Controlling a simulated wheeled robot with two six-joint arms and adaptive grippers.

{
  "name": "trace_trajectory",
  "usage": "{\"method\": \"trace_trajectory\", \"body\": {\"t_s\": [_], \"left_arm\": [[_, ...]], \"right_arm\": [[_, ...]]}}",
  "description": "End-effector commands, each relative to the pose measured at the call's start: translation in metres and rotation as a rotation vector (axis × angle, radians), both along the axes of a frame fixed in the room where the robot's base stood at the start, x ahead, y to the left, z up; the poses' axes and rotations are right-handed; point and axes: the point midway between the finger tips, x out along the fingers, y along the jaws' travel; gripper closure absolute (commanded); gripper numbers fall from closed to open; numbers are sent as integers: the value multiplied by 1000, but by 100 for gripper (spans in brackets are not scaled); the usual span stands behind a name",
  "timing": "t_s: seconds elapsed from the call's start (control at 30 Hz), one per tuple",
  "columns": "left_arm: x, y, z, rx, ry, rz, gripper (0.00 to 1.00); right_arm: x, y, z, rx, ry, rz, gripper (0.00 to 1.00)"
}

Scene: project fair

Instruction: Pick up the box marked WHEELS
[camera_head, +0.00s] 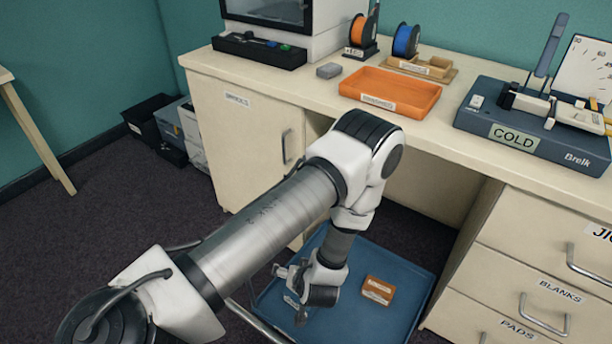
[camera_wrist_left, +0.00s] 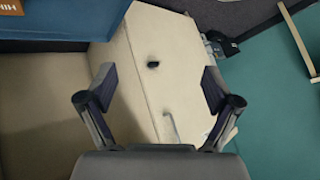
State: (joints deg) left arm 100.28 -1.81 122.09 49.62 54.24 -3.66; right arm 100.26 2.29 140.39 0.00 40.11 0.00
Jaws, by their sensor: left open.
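A small orange-brown box (camera_head: 378,290) with a pale label lies in the blue tray (camera_head: 350,318) low in front of the desk. Its label is too small to read in the head view. In the left wrist view, part of a brown box (camera_wrist_left: 10,7) with a cut-off label shows at the top left corner, on the blue surface (camera_wrist_left: 60,22). My left gripper (camera_head: 290,294) is over the tray, to the left of the box and apart from it. In the left wrist view my left gripper (camera_wrist_left: 158,80) is open, with nothing between its fingers. My right gripper is out of view.
The desk top (camera_head: 305,85) holds an orange tray (camera_head: 390,91), filament spools, a printer and a blue device marked COLD (camera_head: 513,137). A cabinet (camera_head: 235,140) stands left of the blue tray, drawers (camera_head: 540,270) stand right. Dark bins (camera_head: 150,118) stand by the wall.

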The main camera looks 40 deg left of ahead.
Motion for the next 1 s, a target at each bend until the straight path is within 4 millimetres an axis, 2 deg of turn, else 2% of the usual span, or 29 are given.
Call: {"method": "trace_trajectory", "body": {"t_s": [0.03,0.17,0.27,0.3,0.37,0.5,0.6,0.7,0.8,1.0], "left_arm": [[10,6,-26,40,-44,46,10],[32,20,-61,152,-166,207,10],[46,25,-101,234,-269,355,10],[50,25,-118,261,-306,415,10],[55,22,-142,293,-354,496,10],[63,10,-204,333,-437,644,10],[67,0,-241,340,-474,709,10],[70,-7,-260,341,-493,742,10],[71,-9,-265,341,-500,757,10],[70,14,-273,341,-501,762,10]], "right_arm": [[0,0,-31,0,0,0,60],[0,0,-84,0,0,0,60],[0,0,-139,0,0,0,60],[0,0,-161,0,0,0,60],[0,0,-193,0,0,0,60],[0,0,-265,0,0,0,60],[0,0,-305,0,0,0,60],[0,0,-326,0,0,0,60],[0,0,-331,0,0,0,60],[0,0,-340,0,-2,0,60]]}}
